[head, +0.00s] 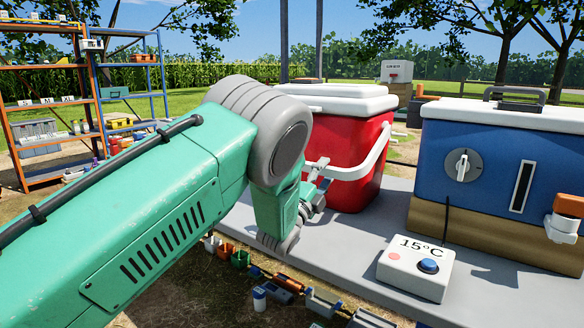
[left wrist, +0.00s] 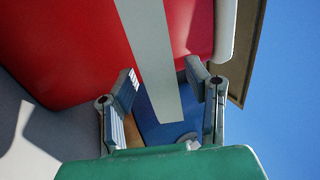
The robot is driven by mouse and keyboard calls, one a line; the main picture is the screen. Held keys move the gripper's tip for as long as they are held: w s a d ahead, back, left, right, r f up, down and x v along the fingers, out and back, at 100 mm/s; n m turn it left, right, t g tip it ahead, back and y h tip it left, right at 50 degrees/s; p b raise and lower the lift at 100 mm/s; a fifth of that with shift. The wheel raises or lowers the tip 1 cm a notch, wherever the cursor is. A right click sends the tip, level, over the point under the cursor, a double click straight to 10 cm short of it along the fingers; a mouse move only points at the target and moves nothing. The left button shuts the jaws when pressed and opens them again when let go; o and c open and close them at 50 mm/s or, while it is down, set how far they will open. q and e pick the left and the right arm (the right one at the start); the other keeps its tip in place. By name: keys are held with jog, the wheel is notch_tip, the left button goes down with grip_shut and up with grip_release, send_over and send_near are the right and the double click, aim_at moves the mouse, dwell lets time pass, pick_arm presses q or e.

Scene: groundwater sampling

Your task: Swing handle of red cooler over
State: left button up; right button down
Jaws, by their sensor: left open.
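The red cooler (head: 362,139) with a white lid (head: 335,97) stands on a grey platform, partly hidden by my left arm. Its white handle (head: 352,172) hangs down across the front side. My left gripper (head: 318,186) is open at the left part of the handle. In the left wrist view, the white handle (left wrist: 150,45) runs between the two open fingers (left wrist: 162,74), with the red cooler wall (left wrist: 65,45) beside it. I cannot tell whether a finger touches the handle. My right gripper is not in view.
A blue cooler (head: 490,150) with a dial stands to the right on a wooden base. A white box reading 15°C (head: 415,268) with a blue button sits on the grey platform (head: 490,290). Shelves (head: 50,110) stand at the left. Small items lie on the ground below the platform.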

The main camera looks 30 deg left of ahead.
pick_arm(q)
jog(key=shift+a, duration=0.2)
jog(key=c, duration=1)
jog(key=shift+a+f, duration=0.1)
jog(key=shift+a, duration=0.1)
notch_tip(320, 180, up, 11)
jog(key=s+g+p, duration=0.2)
jog(key=p, duration=1)
jog(key=shift+y+p, duration=0.3)
jog(key=shift+p, duration=0.05)
